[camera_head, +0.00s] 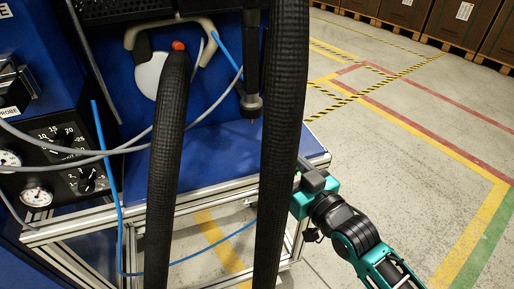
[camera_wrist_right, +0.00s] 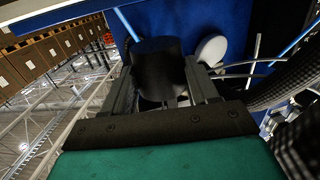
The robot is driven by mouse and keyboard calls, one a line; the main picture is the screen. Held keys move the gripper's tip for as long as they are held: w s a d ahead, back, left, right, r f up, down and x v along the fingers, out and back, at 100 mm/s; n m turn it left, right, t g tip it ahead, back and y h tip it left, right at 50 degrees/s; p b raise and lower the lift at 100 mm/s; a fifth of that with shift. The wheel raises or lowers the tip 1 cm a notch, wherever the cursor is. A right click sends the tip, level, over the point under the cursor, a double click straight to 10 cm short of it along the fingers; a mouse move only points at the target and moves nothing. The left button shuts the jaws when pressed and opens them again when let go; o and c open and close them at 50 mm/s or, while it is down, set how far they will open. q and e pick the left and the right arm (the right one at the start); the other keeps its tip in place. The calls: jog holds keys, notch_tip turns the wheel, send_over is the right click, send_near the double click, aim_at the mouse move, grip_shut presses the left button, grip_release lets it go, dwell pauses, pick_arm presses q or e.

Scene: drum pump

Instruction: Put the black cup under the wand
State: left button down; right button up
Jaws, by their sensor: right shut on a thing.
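The black cup (camera_wrist_right: 157,52) is between the two fingers of my right gripper (camera_wrist_right: 160,72) in the right wrist view. The fingers are shut on its sides. In the head view, my right wrist (camera_head: 316,184) is at the right end of the blue-topped bench, and the gripper's fingers and the cup are hidden behind a thick black hose. A black vertical rod with a round collar and thin tip (camera_head: 251,104), which looks like the wand, hangs over the bench top. I cannot tell the cup's distance from it. My left gripper is not in view.
Two thick black hoses (camera_head: 168,150) (camera_head: 285,110) hang in front of the bench (camera_head: 205,180). Thin grey and blue tubes cross at the left, near a gauge panel (camera_head: 70,150). A white disc (camera_head: 150,76) is at the back. Open floor (camera_head: 420,130) is at the right.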

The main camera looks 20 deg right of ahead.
jog(key=b, duration=0.1)
send_over(257, 158)
jog(key=shift+w, duration=0.15)
notch_tip(257, 158, down, 3)
jog(key=shift+f+b, duration=0.1)
jog(key=shift+b, duration=0.45)
jog(key=shift+f, duration=0.25)
jog(key=shift+r, duration=0.1)
jog(key=shift+f, duration=0.25)
jog(key=o, duration=1.1)
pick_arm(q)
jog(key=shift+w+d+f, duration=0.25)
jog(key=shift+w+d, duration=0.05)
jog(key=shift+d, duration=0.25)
pick_arm(e)
jog(key=shift+r, duration=0.1)
